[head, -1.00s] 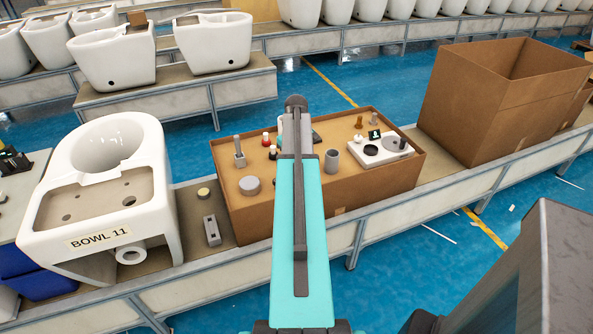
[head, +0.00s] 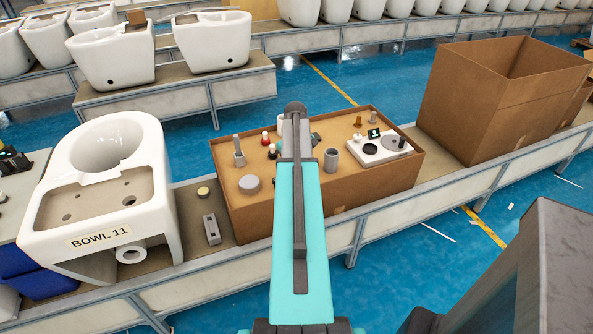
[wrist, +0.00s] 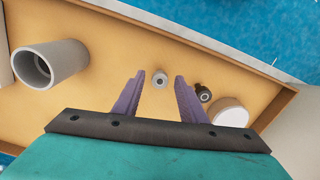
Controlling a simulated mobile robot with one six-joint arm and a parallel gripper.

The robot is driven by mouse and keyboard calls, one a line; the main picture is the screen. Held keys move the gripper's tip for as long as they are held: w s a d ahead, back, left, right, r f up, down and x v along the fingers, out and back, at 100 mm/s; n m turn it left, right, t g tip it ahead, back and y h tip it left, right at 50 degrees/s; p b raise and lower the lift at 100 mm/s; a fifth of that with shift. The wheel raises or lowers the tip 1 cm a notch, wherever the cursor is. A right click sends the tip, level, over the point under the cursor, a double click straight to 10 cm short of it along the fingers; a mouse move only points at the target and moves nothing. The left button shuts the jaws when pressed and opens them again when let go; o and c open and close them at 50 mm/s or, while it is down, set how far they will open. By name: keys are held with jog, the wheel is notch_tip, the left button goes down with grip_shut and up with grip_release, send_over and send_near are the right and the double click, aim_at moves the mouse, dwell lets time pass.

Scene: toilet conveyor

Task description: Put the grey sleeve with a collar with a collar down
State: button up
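A small pale grey round piece with a dark hole (wrist: 159,79) stands on the brown surface in the wrist view, apart from other parts. It looks like the grey sleeve, but its collar is hard to make out. My gripper (wrist: 158,76) has its two purple fingers spread on either side of it, with a gap at each side; nothing is held. In the head view my arm hides this piece and most of the gripper.
A tall open box (head: 490,110) stands right, BOWL 11 (head: 150,190) left.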

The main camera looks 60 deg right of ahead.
jog(key=shift+r, duration=0.15)
notch_tip(320, 180, up, 12)
jog(key=b, duration=0.1)
dwell(0.9)
dwell(0.7)
